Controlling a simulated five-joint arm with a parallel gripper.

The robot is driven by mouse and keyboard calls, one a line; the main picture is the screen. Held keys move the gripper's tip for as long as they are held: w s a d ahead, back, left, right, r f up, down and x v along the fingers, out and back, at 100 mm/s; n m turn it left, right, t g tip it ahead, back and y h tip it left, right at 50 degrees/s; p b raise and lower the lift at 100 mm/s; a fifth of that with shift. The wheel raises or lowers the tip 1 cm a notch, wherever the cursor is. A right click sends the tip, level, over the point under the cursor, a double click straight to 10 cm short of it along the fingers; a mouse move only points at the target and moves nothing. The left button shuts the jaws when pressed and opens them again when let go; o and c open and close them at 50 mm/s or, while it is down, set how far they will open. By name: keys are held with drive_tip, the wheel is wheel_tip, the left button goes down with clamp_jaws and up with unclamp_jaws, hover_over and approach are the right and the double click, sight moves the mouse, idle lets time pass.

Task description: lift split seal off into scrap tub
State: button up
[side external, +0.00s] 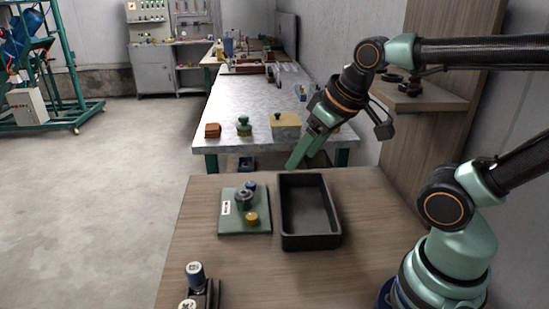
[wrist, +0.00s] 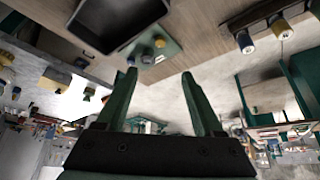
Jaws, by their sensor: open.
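A black open tub (side external: 312,242), which fits the scrap tub, stands on the brown wooden table and looks empty. Left of it lies a green plate (side external: 233,226) with a white label, bearing a grey round part (side external: 243,200), a blue-capped piece (side external: 251,186) and a yellow piece (side external: 251,218). I cannot make out the split seal as a separate thing. My gripper (side external: 294,165) is above and behind the tub, angled down to the left. In the wrist view its two fingers (wrist: 160,74) are apart and empty, with the tub (wrist: 113,20) and plate (wrist: 168,47) beyond.
A metal bench (side external: 225,110) behind bears several small blocks. A wooden shelf (side external: 420,102) stands at the right. The table is bare in front of the tub.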

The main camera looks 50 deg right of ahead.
drive_tip(key=o, duration=0.4)
drive_tip(key=n+g, duration=0.6)
drive_tip(key=n, duration=0.9)
hover_over(241, 193)
wheel_tip(241, 193, down, 8)
wheel_tip(241, 193, down, 12)
drive_tip(key=shift+f, duration=0.2)
